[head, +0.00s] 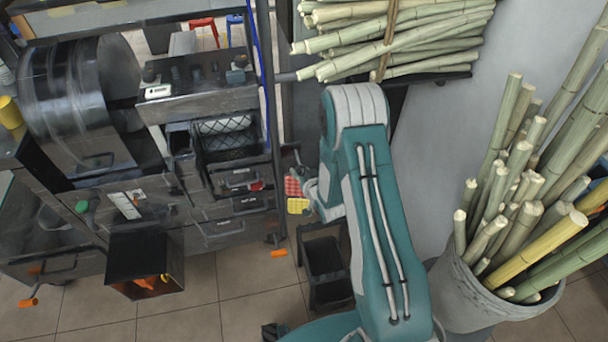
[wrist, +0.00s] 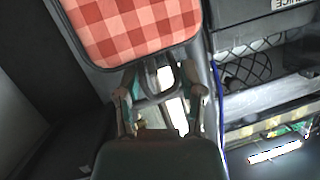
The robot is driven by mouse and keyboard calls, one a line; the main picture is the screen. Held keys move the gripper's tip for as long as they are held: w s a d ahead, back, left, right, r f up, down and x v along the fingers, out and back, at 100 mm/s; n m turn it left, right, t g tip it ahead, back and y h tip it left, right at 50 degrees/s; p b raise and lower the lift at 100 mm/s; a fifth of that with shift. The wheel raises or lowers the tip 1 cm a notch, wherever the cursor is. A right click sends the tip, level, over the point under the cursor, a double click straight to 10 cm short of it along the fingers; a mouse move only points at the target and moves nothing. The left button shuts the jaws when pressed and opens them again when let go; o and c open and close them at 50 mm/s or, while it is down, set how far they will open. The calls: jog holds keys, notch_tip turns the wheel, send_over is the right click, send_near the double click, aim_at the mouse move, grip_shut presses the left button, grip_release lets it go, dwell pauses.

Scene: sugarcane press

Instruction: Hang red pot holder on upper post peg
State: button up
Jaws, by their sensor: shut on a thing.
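The red checked pot holder (head: 293,187) is at my gripper (head: 307,187), at the right side of the dark upright post (head: 271,110). In the wrist view the pot holder (wrist: 130,28) fills the upper middle, with a dark border, just beyond the fingers of my gripper (wrist: 160,98). The gripper is shut on the pot holder; the exact grip spot is hard to make out. A dark peg (head: 284,77) sticks out from the upper post, above the pot holder and apart from it. A yellow pot holder (head: 298,206) shows just below the red one.
Sugarcane stalks (head: 400,35) lie on a rack at the upper right. A grey bucket of cane (head: 470,285) stands at the right. The machine with drawers (head: 235,205) is left of the post. A black bin (head: 325,265) stands below the pot holders.

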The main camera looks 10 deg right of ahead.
aim_at(299, 163)
jog(key=shift+w, duration=0.5)
jog(key=shift+w+d+f, duration=0.1)
jog(key=shift+w+f, duration=0.1)
jog(key=shift+w, duration=0.6)
jog(key=shift+w+d+f, duration=0.1)
jog(key=shift+w+f, duration=0.1)
jog(key=shift+w, duration=0.55)
jog(key=shift+w+d+f, duration=0.2)
jog(key=shift+f, duration=0.05)
jog(key=shift+a, duration=0.15)
